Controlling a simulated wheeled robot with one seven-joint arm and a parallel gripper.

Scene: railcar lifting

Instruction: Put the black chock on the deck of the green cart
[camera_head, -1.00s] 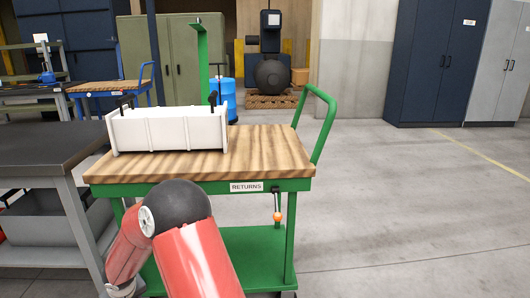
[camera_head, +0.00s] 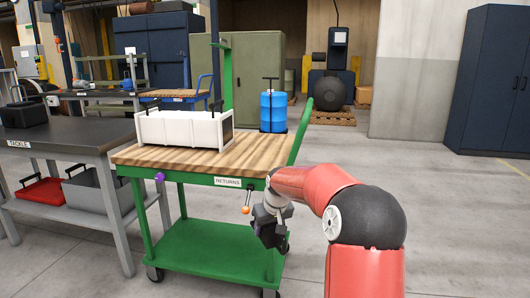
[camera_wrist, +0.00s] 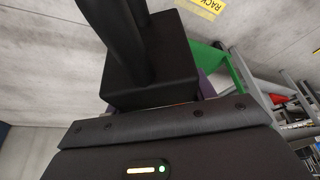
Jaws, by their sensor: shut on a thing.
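The green cart (camera_head: 205,250) stands ahead with a wooden deck (camera_head: 245,160) and a RETURNS label on its front edge. A white bin (camera_head: 178,131) sits on the left and middle of the deck; the deck's front right part is bare. My gripper (camera_head: 270,226) hangs just in front of the cart's right front corner, lower than the deck. In the wrist view the black chock (camera_wrist: 150,70), a dark block with an upright handle, is held at the jaws. In the head view it is hard to tell from the dark gripper.
A grey TACKLE bench (camera_head: 70,135) with a black case (camera_head: 24,114) stands left of the cart. A lever with an orange knob (camera_head: 245,210) hangs under the deck near my gripper. The cart's green push handle (camera_head: 300,130) rises at the right. Floor at right is clear.

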